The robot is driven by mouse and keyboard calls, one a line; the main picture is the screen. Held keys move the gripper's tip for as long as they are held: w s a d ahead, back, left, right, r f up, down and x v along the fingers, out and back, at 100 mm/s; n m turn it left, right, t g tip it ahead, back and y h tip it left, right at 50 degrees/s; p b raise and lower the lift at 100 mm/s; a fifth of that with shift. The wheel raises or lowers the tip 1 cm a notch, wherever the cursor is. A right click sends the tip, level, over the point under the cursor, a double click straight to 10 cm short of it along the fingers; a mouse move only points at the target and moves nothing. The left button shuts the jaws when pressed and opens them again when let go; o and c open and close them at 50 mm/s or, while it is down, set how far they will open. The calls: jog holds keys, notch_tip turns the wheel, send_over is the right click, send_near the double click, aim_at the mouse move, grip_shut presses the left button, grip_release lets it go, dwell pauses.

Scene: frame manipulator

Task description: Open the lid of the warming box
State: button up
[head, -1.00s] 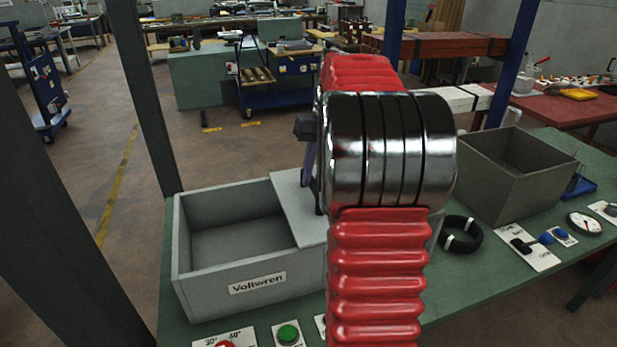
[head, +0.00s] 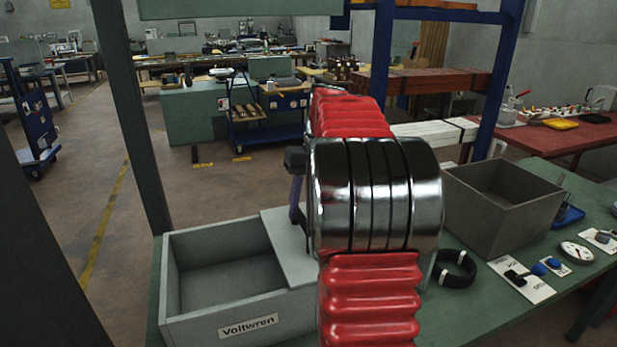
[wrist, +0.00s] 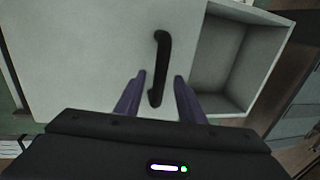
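The warming box is the grey open-topped box labelled "Voltwren" (head: 190,323), on the green bench. Its pale lid (head: 285,235) covers the right part of the opening; the left part is uncovered. In the wrist view the lid (wrist: 80,55) is a flat panel with a black bar handle (wrist: 161,50), and the open box (wrist: 235,65) shows to its right. My gripper (wrist: 160,77) is open, its two purple fingers on either side of the handle's lower part, with gaps visible. I cannot tell whether they touch the lid. In the head view my arm hides most of the gripper and the handle.
A second grey open box (head: 500,212) stands to the right on the green bench (head: 480,310). A dark frame post (head: 135,120) stands at the left.

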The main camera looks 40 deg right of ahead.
notch_tip(320, 180, up, 12)
jog(key=d, duration=0.2)
jog(key=shift+s+d, duration=0.15)
jog(key=shift+s, duration=0.3)
jog(key=shift+r, duration=0.1)
dwell(0.4)
